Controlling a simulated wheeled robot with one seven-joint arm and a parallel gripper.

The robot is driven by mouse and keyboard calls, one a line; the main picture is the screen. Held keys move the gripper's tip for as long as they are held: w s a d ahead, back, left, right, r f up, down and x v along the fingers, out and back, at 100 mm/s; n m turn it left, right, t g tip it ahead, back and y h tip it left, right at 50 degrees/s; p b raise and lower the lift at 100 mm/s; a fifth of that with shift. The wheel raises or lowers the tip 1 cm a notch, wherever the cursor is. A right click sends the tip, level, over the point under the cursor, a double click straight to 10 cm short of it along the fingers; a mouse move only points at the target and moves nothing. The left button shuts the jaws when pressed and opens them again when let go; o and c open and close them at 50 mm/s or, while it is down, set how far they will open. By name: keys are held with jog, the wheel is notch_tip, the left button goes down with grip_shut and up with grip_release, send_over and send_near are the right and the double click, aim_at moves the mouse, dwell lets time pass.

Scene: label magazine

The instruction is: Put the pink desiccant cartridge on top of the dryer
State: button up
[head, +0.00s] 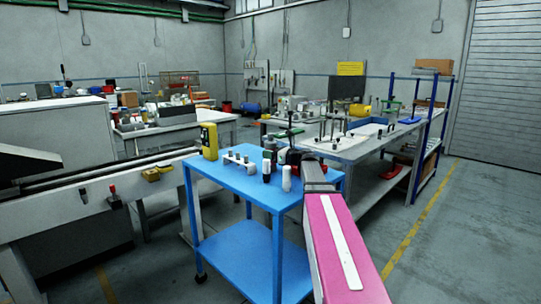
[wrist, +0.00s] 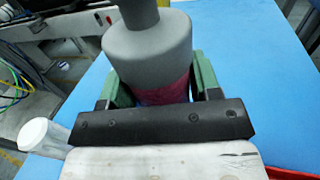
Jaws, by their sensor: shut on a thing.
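My gripper (wrist: 160,88) is shut on the pink desiccant cartridge (wrist: 150,48), with a green finger on each side of it. The cartridge has a wide grey top with a narrower grey neck, and a pink body showing between the fingers. Its lower end is hidden behind the gripper's dark bar. In the head view my gripper (head: 293,157) is over the far right part of the blue cart, largely hidden by my own arm. The cartridge cannot be made out clearly there. I cannot tell which thing is the dryer.
The blue cart (head: 227,178) carries a yellow device (head: 209,141), a white rack (head: 240,162) of several small items, and a white bottle (head: 287,180). A clear jar (wrist: 40,135) is left of my gripper in the wrist view. A grey workbench (head: 350,150) stands behind.

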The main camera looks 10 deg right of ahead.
jog(key=shift+f, duration=0.25)
jog(key=shift+f, duration=0.15)
jog(key=o, duration=1.1)
jog(key=shift+s+d, duration=0.2)
jog(key=v, duration=1)
jog(key=shift+s+d, duration=0.25)
jog(key=shift+s, duration=0.05)
jog(key=shift+s+d, duration=0.1)
jog(key=shift+d, duration=0.05)
jog(key=c, duration=0.4)
jog(key=shift+r, duration=0.25)
jog(key=shift+c, duration=0.5)
